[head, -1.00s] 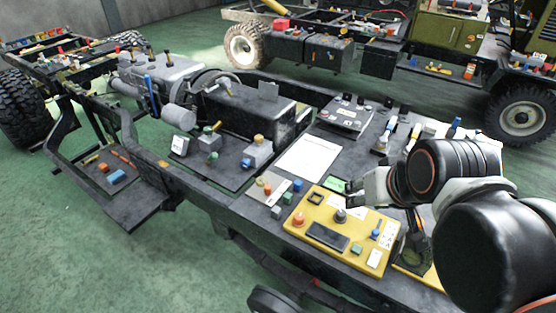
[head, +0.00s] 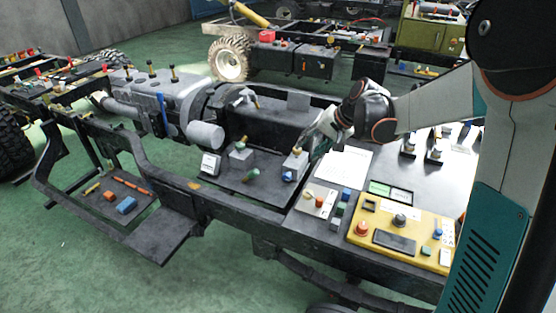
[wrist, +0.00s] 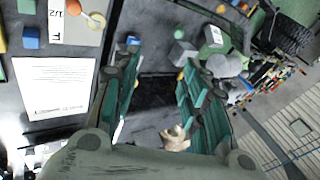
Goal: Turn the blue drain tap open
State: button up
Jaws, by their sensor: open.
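The blue drain tap (head: 288,176) is a small blue knob low on the front of a grey block (head: 297,163) with a brass cap on top. My gripper (head: 313,143) is open and empty, just above and behind this block, to its right. In the wrist view, its teal fingers (wrist: 163,95) are spread over a dark surface. A small blue piece (wrist: 133,41), apparently the tap, shows beyond the left fingertip. I see no contact with it.
A grey block (head: 240,156), a green knob (head: 252,175) and a white box (head: 210,164) stand to the left. A white sheet (head: 343,166) lies to the right, with a yellow panel (head: 400,232) in front. A large dark box (head: 272,120) rises behind.

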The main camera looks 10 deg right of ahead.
jog(key=w+d+f+m+y, duration=0.1)
jog(key=w+d+f, duration=0.2)
jog(key=w+f, duration=0.45)
jog(key=y+b, duration=0.2)
send_near(289, 177)
jog(key=shift+m, duration=0.4)
jog(key=b+x, duration=0.4)
jog(key=x, duration=0.6)
jog(key=shift+f, duration=0.15)
jog(key=c, duration=0.8)
